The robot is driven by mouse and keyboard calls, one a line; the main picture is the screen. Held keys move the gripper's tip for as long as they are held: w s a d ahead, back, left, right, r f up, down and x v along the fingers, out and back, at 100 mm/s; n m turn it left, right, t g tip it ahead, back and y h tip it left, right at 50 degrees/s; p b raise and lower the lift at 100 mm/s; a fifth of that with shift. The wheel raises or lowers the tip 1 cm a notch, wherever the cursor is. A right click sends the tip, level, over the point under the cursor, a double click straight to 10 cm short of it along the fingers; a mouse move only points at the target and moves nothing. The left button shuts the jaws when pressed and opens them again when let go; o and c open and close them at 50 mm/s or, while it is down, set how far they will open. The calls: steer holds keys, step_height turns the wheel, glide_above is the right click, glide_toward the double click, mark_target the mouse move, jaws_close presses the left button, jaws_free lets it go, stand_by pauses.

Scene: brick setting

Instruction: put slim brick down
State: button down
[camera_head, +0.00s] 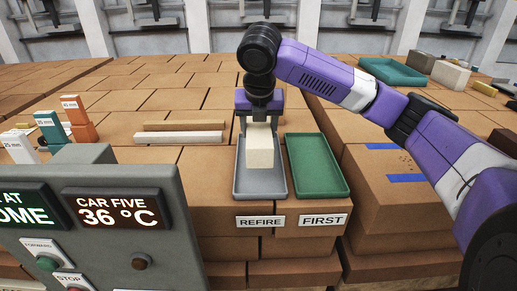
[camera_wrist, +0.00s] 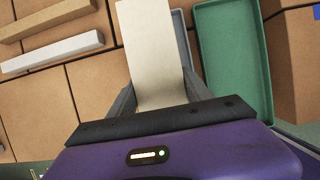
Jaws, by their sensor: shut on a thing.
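My gripper (camera_head: 259,122) is shut on a cream slim brick (camera_head: 260,155) and points down over the grey tray. In the wrist view the brick (camera_wrist: 152,55) stretches out from between the two grey fingers. The grey tray (camera_head: 246,187) lies behind a label reading REFIRE. The brick hides much of the tray, and I cannot tell whether the brick touches its floor. A green tray (camera_head: 318,165) lies just to the right, behind a label reading FIRST, and looks empty. It also shows in the wrist view (camera_wrist: 228,60).
A tan bar (camera_head: 185,125) and a white bar (camera_head: 178,138) lie left of the trays. Coloured blocks (camera_head: 75,110) stand at the far left. A grey control panel (camera_head: 105,215) stands front left. Another green tray (camera_head: 393,72) and loose bricks (camera_head: 450,75) lie back right.

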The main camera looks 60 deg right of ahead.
mark_target(259, 131)
steer(key=shift+f+p, duration=0.3)
steer(key=shift+f, duration=3.1)
steer(key=shift+f, duration=0.1)
steer(key=shift+c, duration=2.2)
jaws_free()
steer(key=b+v, duration=0.1)
steer(key=v, duration=1.1)
steer(key=shift+s, duration=0.15)
